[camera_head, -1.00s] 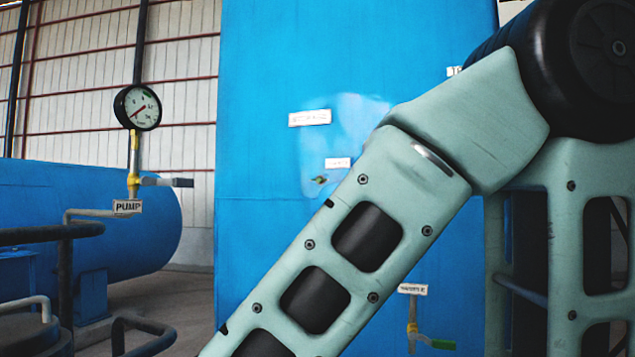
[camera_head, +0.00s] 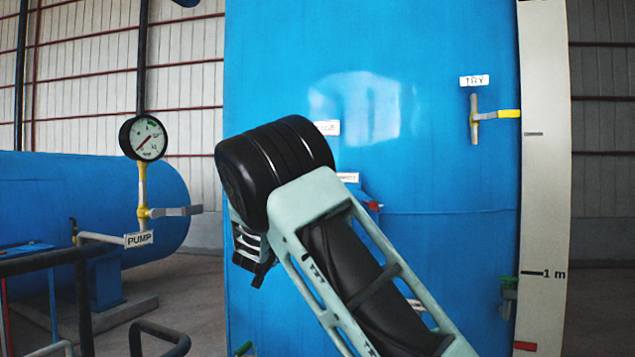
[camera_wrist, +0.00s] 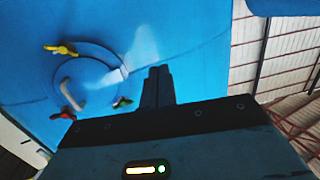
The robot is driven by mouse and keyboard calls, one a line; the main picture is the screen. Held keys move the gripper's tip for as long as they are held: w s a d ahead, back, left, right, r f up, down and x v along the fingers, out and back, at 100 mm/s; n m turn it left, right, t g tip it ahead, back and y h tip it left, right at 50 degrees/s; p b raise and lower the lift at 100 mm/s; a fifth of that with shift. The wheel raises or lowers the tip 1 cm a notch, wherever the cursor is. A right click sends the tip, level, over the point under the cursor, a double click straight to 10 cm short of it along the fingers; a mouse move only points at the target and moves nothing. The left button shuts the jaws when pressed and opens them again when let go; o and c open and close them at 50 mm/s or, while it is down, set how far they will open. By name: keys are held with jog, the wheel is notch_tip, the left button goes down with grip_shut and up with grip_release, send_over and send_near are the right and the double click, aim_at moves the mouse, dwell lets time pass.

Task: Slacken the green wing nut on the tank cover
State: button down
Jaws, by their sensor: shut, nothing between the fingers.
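In the wrist view, a round tank cover (camera_wrist: 98,66) with a pale curved handle (camera_wrist: 70,95) lies on the blue tank wall, left of my gripper (camera_wrist: 157,72). A small green wing nut (camera_wrist: 123,102) shows at the cover's edge, near my fingers in the picture but apart from them. A yellow wing nut (camera_wrist: 62,49) and a dark reddish one (camera_wrist: 65,114) sit elsewhere on the rim. My fingers are shut together and empty. In the head view my arm hides part of the tank, and I cannot make out the cover there.
The blue tank (camera_head: 430,90) fills the middle. A pressure gauge (camera_head: 143,138) on a pipe, a grey lever (camera_head: 175,211) and dark railings (camera_head: 45,260) stand left.

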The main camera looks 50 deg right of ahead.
jog(key=s+d+r+m+g+h+p, duration=0.1)
jog(key=s+d+r+m+h, duration=0.1)
jog(key=d+r+h, duration=0.35)
jog(key=s+d+r+m+g+h+p, duration=0.1)
jog(key=s+d+r+m+g+h, duration=0.15)
jog(key=r, duration=0.65)
jog(key=w+p+x, duration=0.1)
jog(key=p+x, duration=0.5)
jog(key=x, duration=0.4)
jog(key=shift+n+t, duration=0.35)
jog(key=shift+a+f+p, duration=0.1)
jog(key=shift+f+p, duration=0.55)
jog(key=shift+f, duration=1.6)
